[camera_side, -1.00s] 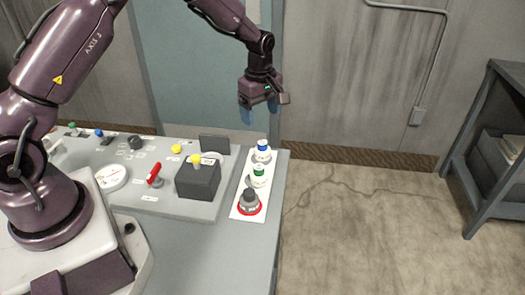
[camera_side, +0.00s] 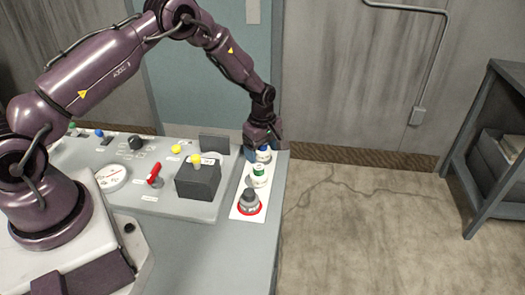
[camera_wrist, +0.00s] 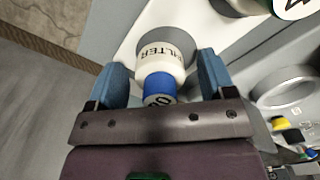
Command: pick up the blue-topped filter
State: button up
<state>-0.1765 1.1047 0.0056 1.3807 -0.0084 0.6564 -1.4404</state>
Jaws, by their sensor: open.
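The blue-topped filter (camera_side: 264,155) is a white cylinder with a blue cap, upright at the far end of a white strip (camera_side: 240,212). In the wrist view the filter (camera_wrist: 161,52), marked "FILTER", stands between my two blue fingers. My gripper (camera_side: 258,154) is lowered over it and open, with one finger on each side. In the wrist view my gripper (camera_wrist: 160,80) shows gaps between the fingers and the filter. In the side view my gripper partly hides the filter's top.
A green-topped white filter (camera_side: 259,176) stands close in front on the same strip. A grey-topped piece with a red ring (camera_side: 249,203) is nearer. The table's right edge is close.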

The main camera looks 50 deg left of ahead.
jog(key=shift+c, duration=0.4)
jog(key=c, duration=0.9)
